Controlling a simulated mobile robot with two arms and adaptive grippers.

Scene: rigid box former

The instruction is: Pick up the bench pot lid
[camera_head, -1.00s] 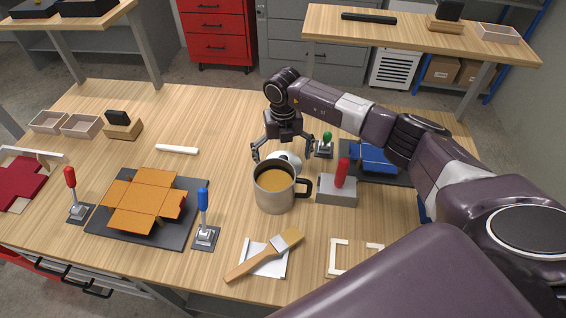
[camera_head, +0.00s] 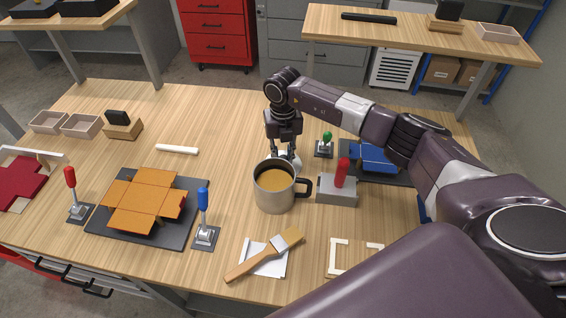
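The pot (camera_head: 275,190) is a steel mug-like vessel with a dark handle and tan contents, standing open on the workbench. The pale bench pot lid (camera_head: 294,162) lies just behind it, mostly hidden by the pot rim and my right gripper. My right gripper (camera_head: 285,153) points straight down over the lid, its fingers drawn close together at the lid's top. They look shut on it, though the contact is partly hidden. My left gripper is not in view.
A red-handled grey block (camera_head: 337,190) stands right of the pot, with a green-knobbed lever (camera_head: 325,146) behind it. A brush (camera_head: 264,256) lies in front. A blue-handled lever (camera_head: 205,220) and an orange box blank (camera_head: 145,203) are left. The bench behind the white bar (camera_head: 177,149) is clear.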

